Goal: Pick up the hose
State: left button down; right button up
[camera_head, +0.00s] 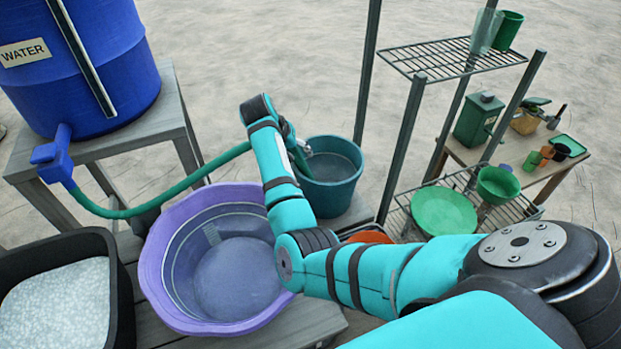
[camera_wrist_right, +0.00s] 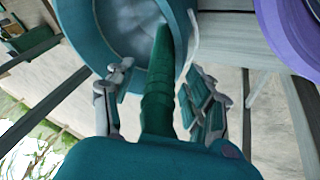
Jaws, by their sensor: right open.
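The green hose (camera_head: 160,208) runs from the blue tap (camera_head: 53,158) in a curve to the right and passes behind my right arm. In the right wrist view, a dark green length of hose (camera_wrist_right: 158,85) points into the teal bucket (camera_wrist_right: 125,28). My right gripper (camera_wrist_right: 158,98) is open, with one finger on each side of this length. I cannot tell whether the fingers touch it. In the head view, the right gripper (camera_head: 301,158) is partly hidden by its arm, at the left rim of the teal bucket (camera_head: 335,178). My left gripper is not in view.
A purple tub (camera_head: 157,262) stands on the wooden bench below my right forearm. A black tray (camera_head: 122,290) of pale grains is at the lower left. The blue water barrel (camera_head: 90,75) is at the upper left. A metal rack (camera_head: 450,58) stands to the right.

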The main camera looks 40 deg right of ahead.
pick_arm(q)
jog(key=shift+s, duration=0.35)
pick_arm(e)
jog(key=shift+c, duration=0.2)
grip_shut()
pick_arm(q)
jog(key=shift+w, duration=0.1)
